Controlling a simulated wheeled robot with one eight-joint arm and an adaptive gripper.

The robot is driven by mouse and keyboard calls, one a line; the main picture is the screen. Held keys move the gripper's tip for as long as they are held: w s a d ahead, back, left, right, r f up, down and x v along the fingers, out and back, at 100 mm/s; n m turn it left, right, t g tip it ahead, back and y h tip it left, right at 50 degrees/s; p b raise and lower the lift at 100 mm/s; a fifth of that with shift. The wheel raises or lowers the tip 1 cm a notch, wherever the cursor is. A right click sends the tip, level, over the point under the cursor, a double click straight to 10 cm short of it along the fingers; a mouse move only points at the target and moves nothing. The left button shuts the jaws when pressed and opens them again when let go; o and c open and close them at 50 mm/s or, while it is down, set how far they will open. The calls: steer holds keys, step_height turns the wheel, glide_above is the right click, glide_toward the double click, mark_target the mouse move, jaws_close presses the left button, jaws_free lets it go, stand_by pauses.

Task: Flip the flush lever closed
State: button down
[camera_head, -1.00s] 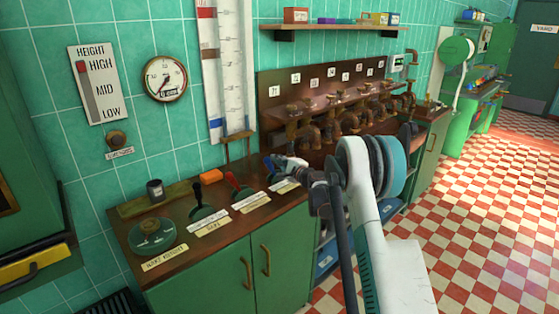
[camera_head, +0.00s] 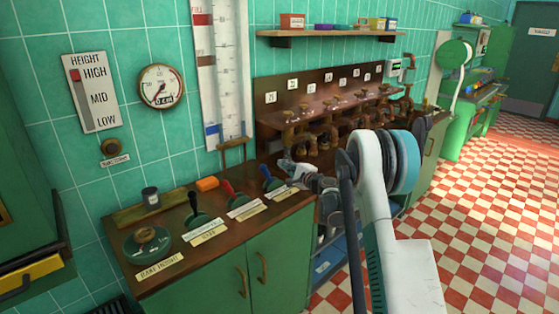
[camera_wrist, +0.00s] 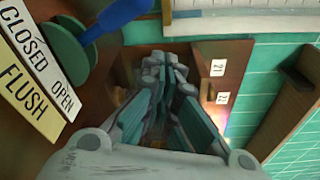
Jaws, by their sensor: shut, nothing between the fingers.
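The flush lever has a blue handle (camera_head: 266,172) on a green base and stands at the right end of the lever row on the wooden counter. In the head view its handle leans up and to the left. In the wrist view the blue handle (camera_wrist: 112,18) rises from its green disc beside the labels "CLOSED OPEN" (camera_wrist: 40,62) and "FLUSH" (camera_wrist: 28,92). My gripper (camera_head: 285,165) is just right of the handle. In the wrist view my gripper (camera_wrist: 170,72) is shut and empty, with a gap between it and the handle.
A red lever (camera_head: 231,190) and a black lever (camera_head: 195,206) stand to the left. A row of copper taps (camera_head: 330,125) is mounted behind my gripper. Checkered floor (camera_head: 460,220) is open at right.

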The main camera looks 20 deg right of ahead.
steer(key=shift+d+f+p+v, duration=0.1)
steer(key=shift+f+p+v, duration=0.05)
steer(key=shift+v, duration=0.7)
steer(key=shift+d+f+p+v, duration=0.1)
steer(key=shift+f+p+v, duration=0.05)
steer(key=shift+v, duration=0.65)
steer(key=shift+d+f+p+v, duration=0.1)
steer(key=shift+f+p+v, duration=0.05)
steer(key=shift+v, duration=0.7)
